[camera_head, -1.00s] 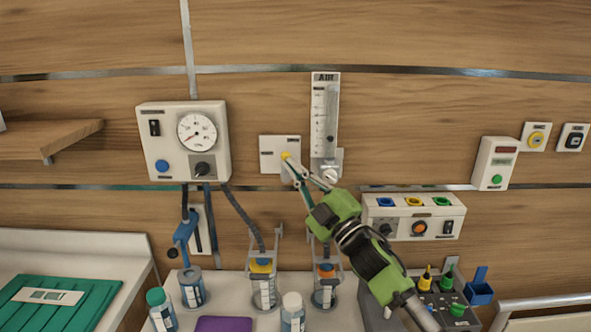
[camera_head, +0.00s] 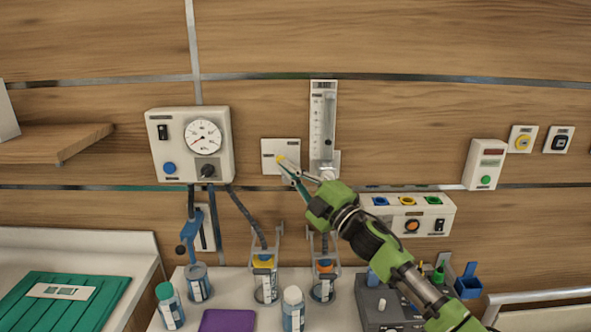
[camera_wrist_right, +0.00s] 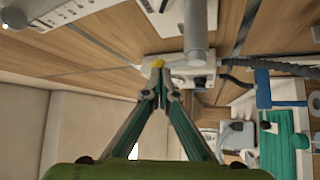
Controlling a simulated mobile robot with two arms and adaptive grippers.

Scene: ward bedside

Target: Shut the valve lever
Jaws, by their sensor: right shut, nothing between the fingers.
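A small yellow tip (camera_head: 281,158), apparently the end of the valve lever, shows in front of a white wall plate (camera_head: 270,146). The fingers hide the rest of it, so its exact angle cannot be told. My right gripper (camera_head: 284,167) is shut and empty, with its fingertips right at the yellow tip; whether they touch it is unclear. In the right wrist view the shut fingertips (camera_wrist_right: 160,90) meet just below the yellow tip (camera_wrist_right: 158,63). My left gripper is not in view.
The flowmeter (camera_head: 323,125) stands close right of the plate; the gauge box (camera_head: 160,150) is to the left. A socket panel (camera_head: 440,220) sits behind my right arm. Below, a counter (camera_head: 265,322) holds several bottles and canisters. Wall above is clear.

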